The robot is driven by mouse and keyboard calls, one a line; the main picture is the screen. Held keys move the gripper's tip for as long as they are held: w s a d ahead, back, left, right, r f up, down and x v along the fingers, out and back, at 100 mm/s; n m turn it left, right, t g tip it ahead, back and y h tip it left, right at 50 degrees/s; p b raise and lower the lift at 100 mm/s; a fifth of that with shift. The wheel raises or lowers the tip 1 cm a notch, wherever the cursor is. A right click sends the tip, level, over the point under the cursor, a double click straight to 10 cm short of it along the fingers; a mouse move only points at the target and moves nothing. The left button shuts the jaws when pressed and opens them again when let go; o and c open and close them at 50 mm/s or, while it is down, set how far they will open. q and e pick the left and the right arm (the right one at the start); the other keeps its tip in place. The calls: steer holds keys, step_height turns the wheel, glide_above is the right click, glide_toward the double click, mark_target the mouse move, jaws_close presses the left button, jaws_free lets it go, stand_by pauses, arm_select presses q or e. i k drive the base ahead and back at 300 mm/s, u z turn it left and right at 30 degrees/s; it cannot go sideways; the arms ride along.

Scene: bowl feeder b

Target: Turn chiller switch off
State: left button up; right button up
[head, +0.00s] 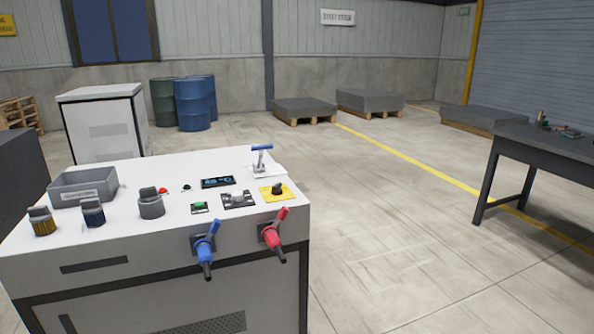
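The white chiller cabinet (150,245) stands in front of me at the lower left, with controls on its top. A black rotary knob on a yellow plate (286,195) sits near the right front edge. Left of it is a grey knob on a dark plate (238,200), then a small switch with a green part (199,207). A blue-handled lever (262,148) stands upright at the back right. I cannot tell which control is the chiller switch, nor read its setting. Neither of my grippers is in view.
A lit display (218,182), red button (163,191), grey tray (83,188) and several capped containers (151,204) are on the top. Blue (206,247) and red (273,238) valve handles stick out in front. A dark table (540,145) stands right; the floor between is clear.

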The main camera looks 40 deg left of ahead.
mark_target(277, 191)
steer(key=u, duration=0.6)
steer(key=i, duration=0.85)
steer(key=u, duration=0.9)
